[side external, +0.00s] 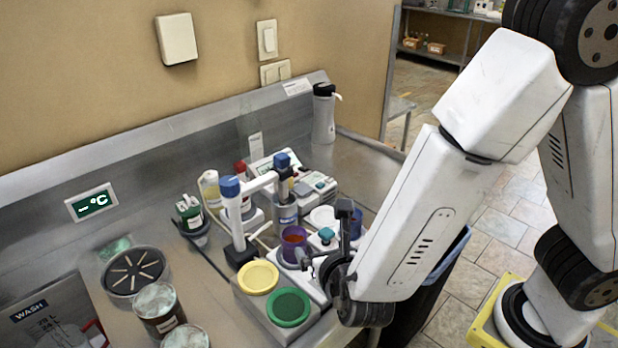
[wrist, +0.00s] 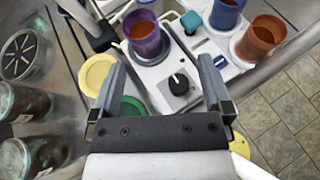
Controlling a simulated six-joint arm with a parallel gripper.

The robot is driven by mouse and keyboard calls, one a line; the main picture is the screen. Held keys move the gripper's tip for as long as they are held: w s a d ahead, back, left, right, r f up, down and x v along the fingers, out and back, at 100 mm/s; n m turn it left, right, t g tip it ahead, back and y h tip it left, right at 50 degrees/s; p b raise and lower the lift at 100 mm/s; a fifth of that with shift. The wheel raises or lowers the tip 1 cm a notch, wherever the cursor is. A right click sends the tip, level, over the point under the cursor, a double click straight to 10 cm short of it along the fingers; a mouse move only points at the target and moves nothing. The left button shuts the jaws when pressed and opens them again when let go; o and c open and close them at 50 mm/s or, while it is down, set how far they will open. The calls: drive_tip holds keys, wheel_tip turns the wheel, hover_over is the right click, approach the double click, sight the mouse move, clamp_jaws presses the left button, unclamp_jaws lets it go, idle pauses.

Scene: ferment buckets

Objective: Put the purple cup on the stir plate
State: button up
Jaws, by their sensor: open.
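The purple cup (side external: 293,238), with orange-brown contents, stands upright in the side view. It shows in the wrist view (wrist: 146,42), on the round top of the white stir plate (wrist: 165,100), behind the black knob. The stir plate (side external: 305,283) is partly hidden by my arm in the side view. My gripper (wrist: 160,65) is open and empty, with its fingers apart above the stir plate. The cup lies beyond the fingertips, and the fingers do not touch it. In the side view my gripper (side external: 325,238) is just right of the cup.
A yellow lid (side external: 258,277) and a green lid (side external: 288,307) lie on a block in front. A blue cup (wrist: 226,14) and a brown-orange cup (wrist: 260,38) stand at right. A blue-capped stand (side external: 232,205) rises close behind. Jars (side external: 158,308) stand at left.

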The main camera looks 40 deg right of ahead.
drive_tip(key=s+d+f+m+g, duration=0.1)
drive_tip(key=s+d+m+g, duration=0.1)
drive_tip(key=d+m+g, duration=0.1)
drive_tip(key=s+d+m+g, duration=0.1)
drive_tip(key=d+m+g, duration=0.2)
drive_tip(key=m, duration=0.3)
drive_tip(key=s+d+f+m+g, duration=0.1)
drive_tip(key=s+d+m+g, duration=0.1)
drive_tip(key=d+m, duration=0.3)
drive_tip(key=shift+s+f+g, duration=0.35)
drive_tip(key=shift+g, duration=0.35)
drive_tip(key=m+y, duration=0.2)
drive_tip(key=m, duration=0.3)
drive_tip(key=w+d+r+m+y, duration=0.1)
drive_tip(key=m+y, duration=0.1)
drive_tip(key=m, duration=0.3)
drive_tip(key=d+r+m+y, duration=0.1)
drive_tip(key=m+y, duration=0.1)
drive_tip(key=m, duration=0.4)
drive_tip(key=shift+w+d+r+t, duration=0.1)
drive_tip(key=shift+w+d+t, duration=0.1)
drive_tip(key=shift+d+t, duration=0.1)
